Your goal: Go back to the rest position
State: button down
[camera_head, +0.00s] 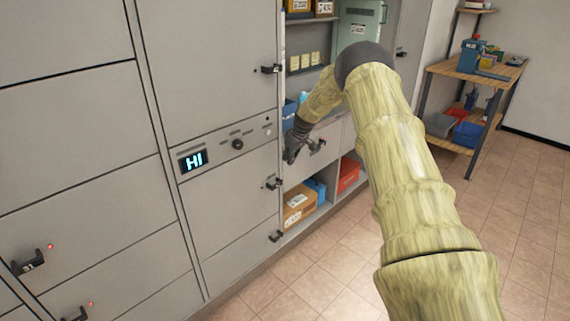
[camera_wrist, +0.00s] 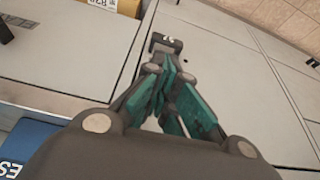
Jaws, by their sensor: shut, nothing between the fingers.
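My gripper (camera_head: 291,152) is at the end of my bent arm, in front of the shelf section of the grey cabinet wall in the head view. In the wrist view my gripper (camera_wrist: 172,82) has its teal-padded fingers drawn together with nothing between them. A dark handle (camera_wrist: 166,43) on a pale panel shows just beyond the fingertips; I cannot tell whether they touch it. In the head view a dark handle (camera_head: 317,146) on a drawer front is close to the right of my gripper.
Cardboard boxes (camera_head: 299,205) and a red bin (camera_head: 348,174) sit in the low shelf. A wooden workbench (camera_head: 490,68) stands at the back right. The tiled floor (camera_head: 330,250) is clear.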

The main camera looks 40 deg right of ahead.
jog(key=shift+v, duration=2.05)
jog(key=s+a+f+g+p, duration=0.1)
jog(key=s+a+f, duration=0.2)
jog(key=a+f, duration=0.3)
jog(key=s+a+f, duration=0.3)
jog(key=a+f, duration=0.3)
jog(key=f, duration=0.1)
jog(key=s+a+f+m+g+p, duration=0.1)
jog(key=s+a+f+g+p, duration=0.1)
jog(key=s+a+f, duration=1.15)
jog(key=s+a+f+m+h+p, duration=0.1)
jog(key=s+a, duration=0.4)
jog(key=s, duration=0.4)
jog(key=s+a+f, duration=0.1)
jog(key=s+a, duration=0.4)
jog(key=s, duration=0.4)
jog(key=s+a+r, duration=0.2)
jog(key=s+a, duration=0.1)
jog(key=s, duration=0.8)
jog(key=s+a+r+g+p, duration=0.1)
jog(key=s+a, duration=0.3)
jog(key=s, duration=0.6)
jog(key=shift+s+r+m, duration=0.3)
jog(key=shift+s+r, duration=0.1)
jog(key=shift+r, duration=0.1)
